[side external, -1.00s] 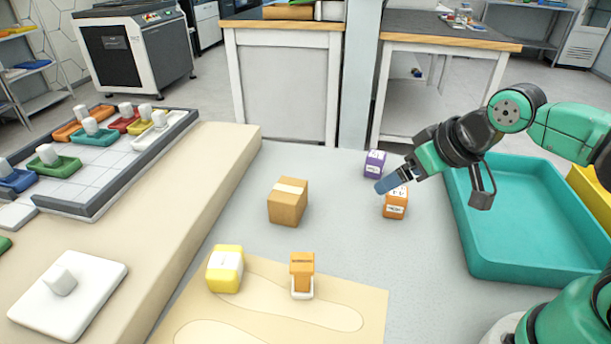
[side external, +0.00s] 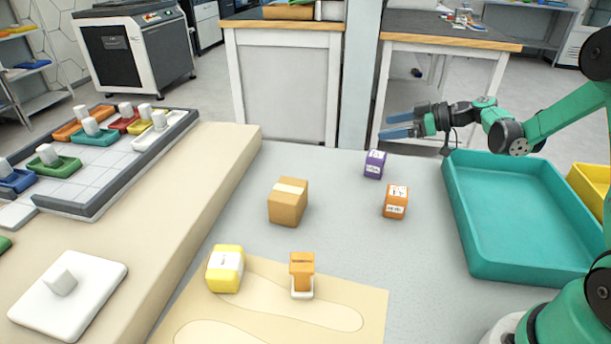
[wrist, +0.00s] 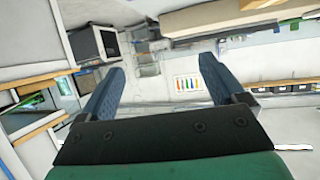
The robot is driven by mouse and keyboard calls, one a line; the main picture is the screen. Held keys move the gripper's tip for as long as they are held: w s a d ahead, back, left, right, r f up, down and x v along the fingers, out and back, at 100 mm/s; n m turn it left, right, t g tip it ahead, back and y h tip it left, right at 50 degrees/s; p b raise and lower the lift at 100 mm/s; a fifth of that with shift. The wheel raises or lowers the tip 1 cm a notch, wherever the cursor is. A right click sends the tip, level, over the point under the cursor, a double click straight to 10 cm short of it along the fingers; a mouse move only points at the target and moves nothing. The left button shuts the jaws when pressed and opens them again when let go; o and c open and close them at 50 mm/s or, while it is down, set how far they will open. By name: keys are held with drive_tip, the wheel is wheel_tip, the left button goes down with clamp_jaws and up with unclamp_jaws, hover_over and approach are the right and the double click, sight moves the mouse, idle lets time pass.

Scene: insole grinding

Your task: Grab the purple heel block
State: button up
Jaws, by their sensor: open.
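The purple heel block (side external: 375,164) stands on the grey table near its back edge in the side external view, with a white label on its front. My gripper (side external: 386,126) is above and slightly behind it, its blue fingers pointing left and apart. The gripper is open and empty, and does not touch the block. In the wrist view my open fingers (wrist: 158,90) show against the room, and the purple block is not visible there.
An orange block (side external: 395,202) stands just in front of the purple one. A cardboard box (side external: 288,202) is to the left, and a teal tray (side external: 470,262) to the right. A yellow block (side external: 225,269) and an orange-and-white piece (side external: 302,274) stand near the front.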

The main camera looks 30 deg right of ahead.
sight(384, 156)
drive_tip(key=shift+t, duration=0.3)
drive_tip(key=shift+d+f, duration=0.2)
drive_tip(key=shift+f, duration=2.1)
wheel_tip(384, 156, down, 2)
drive_tip(key=shift+f, duration=0.1)
drive_tip(key=shift+f+x, duration=0.25)
drive_tip(key=shift+x, duration=0.9)
drive_tip(key=shift+w+a+f, duration=0.1)
drive_tip(key=shift+w+a, duration=0.1)
drive_tip(key=shift+w, duration=0.1)
clamp_jaws()
